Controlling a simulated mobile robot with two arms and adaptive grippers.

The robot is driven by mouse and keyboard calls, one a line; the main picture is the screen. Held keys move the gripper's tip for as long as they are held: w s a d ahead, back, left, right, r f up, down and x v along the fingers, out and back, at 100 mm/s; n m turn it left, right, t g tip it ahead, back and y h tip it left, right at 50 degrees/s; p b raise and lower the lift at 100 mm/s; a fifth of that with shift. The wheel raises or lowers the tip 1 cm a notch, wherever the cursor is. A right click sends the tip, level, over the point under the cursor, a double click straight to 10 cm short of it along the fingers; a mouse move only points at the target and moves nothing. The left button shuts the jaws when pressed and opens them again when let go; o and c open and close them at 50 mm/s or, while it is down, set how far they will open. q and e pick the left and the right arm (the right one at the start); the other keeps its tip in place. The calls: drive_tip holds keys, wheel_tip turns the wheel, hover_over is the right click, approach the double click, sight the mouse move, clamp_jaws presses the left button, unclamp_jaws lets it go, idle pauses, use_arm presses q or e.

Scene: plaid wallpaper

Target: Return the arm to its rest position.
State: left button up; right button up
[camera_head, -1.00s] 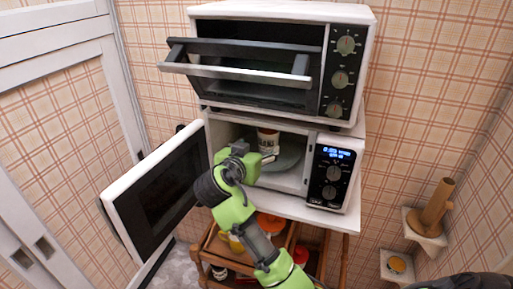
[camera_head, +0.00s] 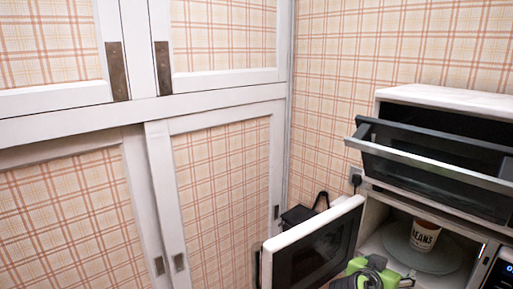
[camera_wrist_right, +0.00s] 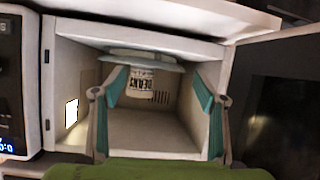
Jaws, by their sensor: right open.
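A white cup lettered BEANS (camera_head: 425,236) stands on the round glass plate (camera_head: 392,243) inside the open microwave. In the right wrist view, which is upside down, the cup (camera_wrist_right: 140,83) shows beyond my fingers, against the plate (camera_wrist_right: 170,62). My right gripper (camera_wrist_right: 159,72) is open and empty, with a gap between it and the cup. In the head view only part of my green right arm (camera_head: 362,268) shows at the bottom edge, in front of the microwave; its fingertips are hard to make out. My left gripper is not in view.
The microwave door (camera_head: 318,245) stands open to the left of my right arm. A toaster oven (camera_head: 450,150) with its door partly lowered sits above the microwave. White cupboard doors with plaid panels (camera_head: 225,190) fill the left. A dark object (camera_head: 298,215) stands behind the door.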

drive_tip(key=s+a+f+n+g+y, duration=0.1)
drive_tip(key=s+a+f+n+y, duration=0.2)
drive_tip(key=s+f, duration=0.45)
drive_tip(key=s+a+f+n+g+y, duration=0.2)
drive_tip(key=s+a+f+n, duration=0.1)
drive_tip(key=s+f, duration=0.45)
drive_tip(key=s+a+f+n+g+y, duration=0.1)
drive_tip(key=s+a+f+n+y, duration=0.2)
drive_tip(key=s, duration=0.6)
drive_tip(key=s+a+f+n+g+y, duration=0.1)
drive_tip(key=s+a+f+g+y, duration=0.2)
drive_tip(key=s, duration=0.5)
wheel_tip(320, 180, down, 27)
drive_tip(key=s+a+h+b, duration=0.1)
drive_tip(key=b, duration=0.1)
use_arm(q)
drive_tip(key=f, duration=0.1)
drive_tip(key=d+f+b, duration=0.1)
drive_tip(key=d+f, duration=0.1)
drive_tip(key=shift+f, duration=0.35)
use_arm(e)
drive_tip(key=s+d+f+g, duration=0.1)
drive_tip(key=s+d+f, duration=0.2)
drive_tip(key=s+f, duration=1.4)
drive_tip(key=shift+s+f+n+h, duration=0.3)
drive_tip(key=shift+s+f+n, duration=0.1)
drive_tip(key=shift+f, duration=0.3)
